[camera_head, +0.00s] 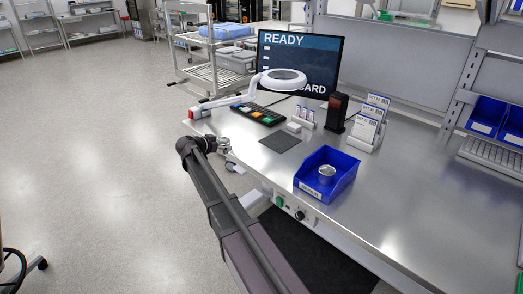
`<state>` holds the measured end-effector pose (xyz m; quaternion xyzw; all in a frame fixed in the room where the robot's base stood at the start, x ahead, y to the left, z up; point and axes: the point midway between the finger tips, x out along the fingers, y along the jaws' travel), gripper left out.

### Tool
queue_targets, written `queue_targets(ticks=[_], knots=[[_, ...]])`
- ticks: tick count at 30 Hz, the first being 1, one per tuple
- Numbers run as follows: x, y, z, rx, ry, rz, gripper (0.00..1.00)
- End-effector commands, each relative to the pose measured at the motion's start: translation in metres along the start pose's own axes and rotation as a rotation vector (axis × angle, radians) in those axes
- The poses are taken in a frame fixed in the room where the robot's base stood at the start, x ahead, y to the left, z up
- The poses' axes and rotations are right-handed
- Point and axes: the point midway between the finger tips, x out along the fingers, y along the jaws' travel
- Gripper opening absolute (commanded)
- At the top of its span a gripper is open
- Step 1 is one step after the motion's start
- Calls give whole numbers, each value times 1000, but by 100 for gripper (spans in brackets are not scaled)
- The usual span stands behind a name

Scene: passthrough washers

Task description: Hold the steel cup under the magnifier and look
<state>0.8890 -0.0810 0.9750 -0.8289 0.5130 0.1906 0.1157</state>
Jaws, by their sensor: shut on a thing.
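A small round steel cup (327,171) sits inside the open blue bin (343,185) at the near edge of the steel bench. The magnifier (283,77), a white ring lamp on a white jointed arm, hangs over the bench's far left part, in front of the monitor. My gripper (223,145) is at the end of my dark arm, just off the bench's left edge, apart from the bin and left of and below the magnifier. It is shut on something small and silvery. I cannot tell the jaws from that thing or make out its shape.
The steel bench (400,205) is clear at the right front. A dark mat (280,142), a keypad (258,115), small vials (303,114), a black-red device (337,112) and a card stand (368,125) occupy its left half. The monitor (318,62) reads READY. A cart (215,65) stands behind.

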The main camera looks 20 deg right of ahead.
Motion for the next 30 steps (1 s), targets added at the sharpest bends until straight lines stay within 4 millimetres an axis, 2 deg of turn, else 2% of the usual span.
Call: queue_targets(ticks=[9,15,20,30], knots=[[45,87,-22,64,0,132,33],[64,128,-30,95,0,196,33],[69,140,-33,104,0,216,33],[70,140,-33,105,0,217,33]])
